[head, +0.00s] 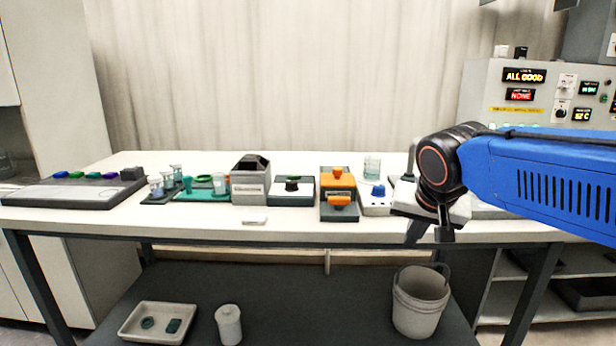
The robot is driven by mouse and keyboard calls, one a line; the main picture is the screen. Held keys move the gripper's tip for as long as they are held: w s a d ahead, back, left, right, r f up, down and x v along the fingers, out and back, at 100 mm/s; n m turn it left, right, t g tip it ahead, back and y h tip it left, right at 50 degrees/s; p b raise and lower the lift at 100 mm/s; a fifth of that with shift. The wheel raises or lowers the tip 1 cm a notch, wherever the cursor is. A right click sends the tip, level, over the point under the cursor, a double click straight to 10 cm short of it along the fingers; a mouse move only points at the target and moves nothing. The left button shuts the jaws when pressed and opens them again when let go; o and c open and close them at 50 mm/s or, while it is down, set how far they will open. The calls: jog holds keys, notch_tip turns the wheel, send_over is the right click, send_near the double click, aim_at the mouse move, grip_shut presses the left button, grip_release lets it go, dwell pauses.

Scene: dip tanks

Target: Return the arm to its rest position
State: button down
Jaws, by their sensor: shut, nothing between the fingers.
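My blue arm reaches in from the right edge in the head view, with a black wrist joint at its end. My gripper (430,235) hangs below that wrist, pointing down near the front edge of the white table (290,228). Its fingers look small and dark, and no object shows between them. The wrist and gripper hide part of a pale device on the table behind them.
Along the table stand a grey button panel (70,192), several small beakers, a grey box (250,186), an orange device (338,190) and a blue-knobbed device (376,200). A bucket (420,310) stands on the lower shelf. A control panel (535,95) is at right.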

jog(key=s+d+f+n, duration=0.2)
jog(key=s+d+f, duration=0.1)
jog(key=s+f, duration=0.4)
jog(key=s+d+f+n+g, duration=0.1)
jog(key=s+d+f, duration=0.3)
jog(key=s, duration=0.8)
notch_tip(320, 180, down, 3)
jog(key=shift+r+n+g+y, duration=0.15)
jog(key=shift+n+g+y, duration=0.15)
jog(key=shift+n, duration=0.1)
